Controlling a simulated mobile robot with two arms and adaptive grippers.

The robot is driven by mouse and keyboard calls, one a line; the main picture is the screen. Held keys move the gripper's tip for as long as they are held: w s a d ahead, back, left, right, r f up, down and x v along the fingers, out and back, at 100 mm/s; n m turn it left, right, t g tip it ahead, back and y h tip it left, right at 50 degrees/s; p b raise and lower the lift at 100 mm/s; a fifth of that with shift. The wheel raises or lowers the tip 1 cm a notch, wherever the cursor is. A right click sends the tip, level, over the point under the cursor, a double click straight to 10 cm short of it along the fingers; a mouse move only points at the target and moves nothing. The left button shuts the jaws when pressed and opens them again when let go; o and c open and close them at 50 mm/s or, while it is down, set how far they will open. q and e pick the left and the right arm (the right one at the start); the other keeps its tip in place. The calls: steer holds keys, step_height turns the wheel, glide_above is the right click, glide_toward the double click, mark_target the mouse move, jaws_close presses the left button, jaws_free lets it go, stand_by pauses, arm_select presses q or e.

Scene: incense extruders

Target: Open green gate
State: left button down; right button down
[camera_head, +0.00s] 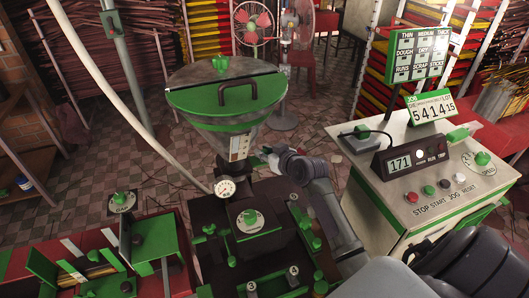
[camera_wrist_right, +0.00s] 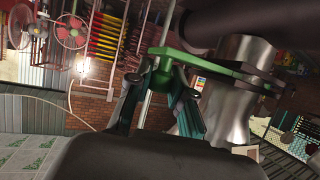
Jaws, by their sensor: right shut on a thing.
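The large hopper (camera_head: 225,97) with a green lid stands on the dark extruder (camera_head: 275,215) in the middle of the head view. My right gripper (camera_head: 267,153) is at the hopper's narrow neck, on its right side. In the right wrist view, my right gripper (camera_wrist_right: 163,76) is shut on the end of a green bar, which appears to be the green gate (camera_wrist_right: 213,65). The bar reaches right to the metal neck (camera_wrist_right: 236,88). My left gripper is not in view.
A control console (camera_head: 400,185) with buttons and a 171 display stands to the right. A green-edged cutting station (camera_head: 155,240) is at the lower left. Fans (camera_head: 253,25) stand behind.

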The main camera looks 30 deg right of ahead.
steer(key=d, duration=0.2)
steer(key=s+d+b, duration=0.1)
steer(key=d, duration=0.1)
steer(key=shift+s+d, duration=0.1)
steer(key=shift+d, duration=0.3)
steer(key=c, duration=1)
jaws_free()
steer(key=v, duration=1.2)
